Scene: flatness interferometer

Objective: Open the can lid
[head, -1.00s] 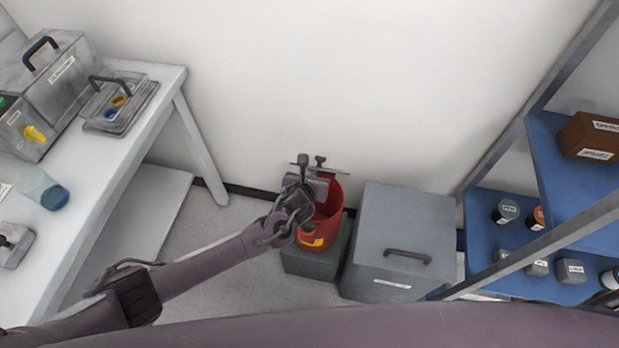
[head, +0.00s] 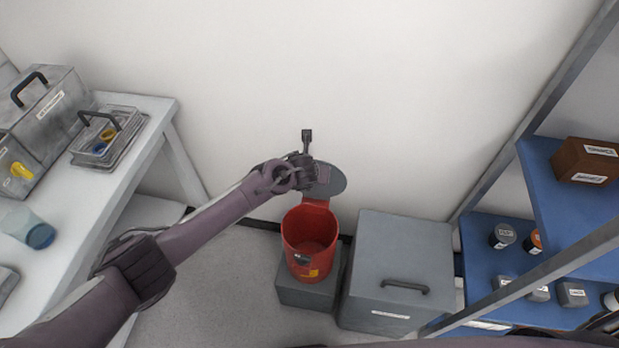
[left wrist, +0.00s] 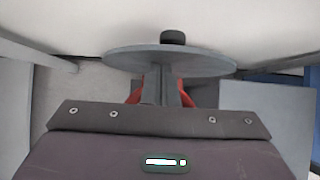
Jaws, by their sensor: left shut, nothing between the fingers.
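The red can (head: 310,246) stands on a low grey block, its mouth open and its inside visible. Its grey round lid (head: 331,180) stands raised at the back of the can, near the wall. My left gripper (head: 307,140) is shut and empty, just above and behind the left side of the lid, partly hidden by my wrist. In the left wrist view the lid (left wrist: 200,62) lies across the shut fingers' line, with parts of the red can (left wrist: 205,88) below it. My right gripper is not in view.
A grey box (head: 404,260) with a dark handle stands right of the can. A blue shelf unit (head: 490,245) with bottles is at the right. A white table (head: 140,160) with instruments is at the left. The wall is close behind.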

